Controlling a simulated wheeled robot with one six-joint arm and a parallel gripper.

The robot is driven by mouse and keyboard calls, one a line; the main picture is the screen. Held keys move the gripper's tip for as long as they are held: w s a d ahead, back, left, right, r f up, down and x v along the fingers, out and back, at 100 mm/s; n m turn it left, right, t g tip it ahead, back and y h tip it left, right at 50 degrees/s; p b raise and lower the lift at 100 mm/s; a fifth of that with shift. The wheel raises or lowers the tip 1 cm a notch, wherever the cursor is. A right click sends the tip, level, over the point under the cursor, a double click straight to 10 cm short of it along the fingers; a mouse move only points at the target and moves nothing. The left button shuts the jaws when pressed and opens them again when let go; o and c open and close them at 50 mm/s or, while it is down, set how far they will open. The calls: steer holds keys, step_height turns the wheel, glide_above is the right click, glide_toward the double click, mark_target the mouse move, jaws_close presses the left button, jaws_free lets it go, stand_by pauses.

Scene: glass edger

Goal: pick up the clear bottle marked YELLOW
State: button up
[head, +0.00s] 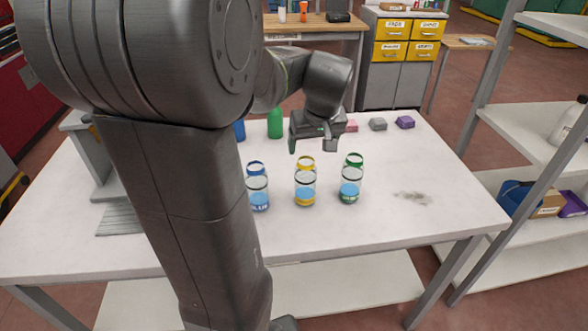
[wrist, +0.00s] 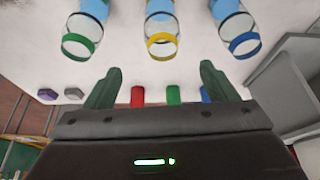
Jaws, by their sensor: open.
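The clear bottle with yellow bands (head: 305,197) stands upright on the white table, in the middle of a row of three, with blue liquid low inside. Any lettering on it is too small to read. My gripper (head: 311,145) is open and empty, above the table and behind the row in the head view. In the wrist view the gripper's fingers (wrist: 160,75) are spread to either side of the yellow bottle's line, apart from it.
A blue-banded bottle (head: 258,198) stands left of it and a green-banded bottle (head: 350,191) right, with small gaps. Behind are a solid green bottle (head: 275,123), a red one (wrist: 138,97), and grey (head: 378,124) and purple (head: 405,122) blocks. The table's front right is clear except a dark smudge.

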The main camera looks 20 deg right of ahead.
mark_target(308, 162)
steer(key=x, duration=0.8)
steer(key=shift+f+p, duration=0.1)
steer(key=shift+p, duration=0.2)
steer(key=f, duration=0.3)
steer(key=f+p, duration=0.1)
steer(key=shift+w+a+f, duration=0.15)
steer(key=shift+w+f, duration=0.05)
steer(key=shift+w, duration=0.15)
steer(key=shift+w+f, duration=0.2)
steer(key=shift+f, duration=0.3)
steer(key=shift+c, duration=0.2)
steer(key=c, duration=1.1)
